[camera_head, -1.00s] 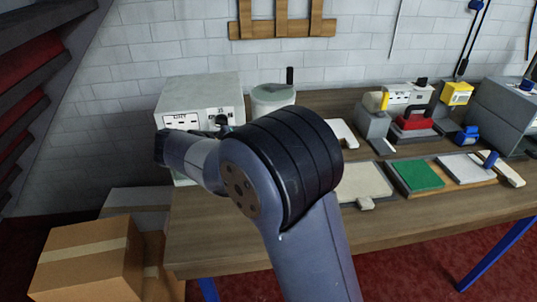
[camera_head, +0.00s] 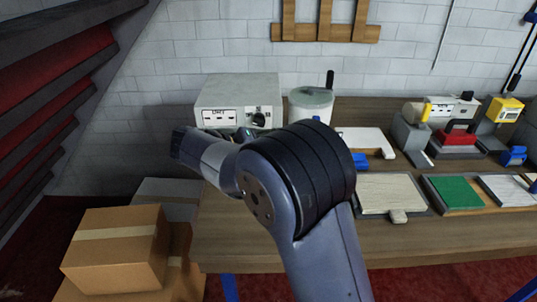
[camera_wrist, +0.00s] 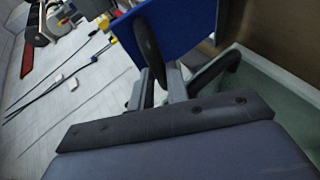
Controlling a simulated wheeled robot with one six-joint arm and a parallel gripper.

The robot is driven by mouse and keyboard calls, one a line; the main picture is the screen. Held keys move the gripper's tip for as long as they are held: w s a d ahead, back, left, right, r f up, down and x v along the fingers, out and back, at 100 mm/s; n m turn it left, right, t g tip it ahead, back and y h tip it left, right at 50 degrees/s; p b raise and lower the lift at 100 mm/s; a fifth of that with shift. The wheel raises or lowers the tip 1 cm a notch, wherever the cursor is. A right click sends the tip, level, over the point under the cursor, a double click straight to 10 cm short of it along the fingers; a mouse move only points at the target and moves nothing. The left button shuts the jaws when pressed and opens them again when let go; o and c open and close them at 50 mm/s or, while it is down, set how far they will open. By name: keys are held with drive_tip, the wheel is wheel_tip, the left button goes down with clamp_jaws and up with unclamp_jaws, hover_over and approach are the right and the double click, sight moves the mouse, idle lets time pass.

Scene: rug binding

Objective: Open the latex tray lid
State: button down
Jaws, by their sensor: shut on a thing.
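In the wrist view my gripper (camera_wrist: 160,74) is shut on a dark handle-like piece (camera_wrist: 149,42). A flat blue panel (camera_wrist: 183,22) is right beside this piece; I cannot tell whether they are joined. In the head view my arm hides the gripper. A flat tray with a beige cover (camera_head: 391,190) and a front tab lies right of my arm. Behind it is a white slab (camera_head: 362,138) with a small blue piece (camera_head: 361,160) at its front. I cannot tell which of these is the latex tray lid.
A grey box machine (camera_head: 237,92) and a pale green pot (camera_head: 311,100) stand at the back left of the wooden bench. A green panel (camera_head: 457,193) and a red machine (camera_head: 458,137) are to the right. Cardboard boxes (camera_head: 115,250) stand at the left.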

drive_tip(key=c, duration=1.6)
unclamp_jaws()
drive_tip(key=shift+d+f, duration=0.15)
drive_tip(key=shift+f, duration=0.45)
drive_tip(key=shift+c, duration=0.2)
drive_tip(key=shift+o, duration=1.4)
drive_tip(key=shift+r, duration=0.2)
drive_tip(key=v, duration=1)
drive_tip(key=shift+a+r+b, duration=0.25)
drive_tip(key=shift+a+b, duration=0.05)
drive_tip(key=shift+a, duration=0.05)
drive_tip(key=shift+s, duration=0.1)
drive_tip(key=x, duration=1.1)
drive_tip(key=shift+p, duration=0.4)
drive_tip(key=shift+s, duration=0.1)
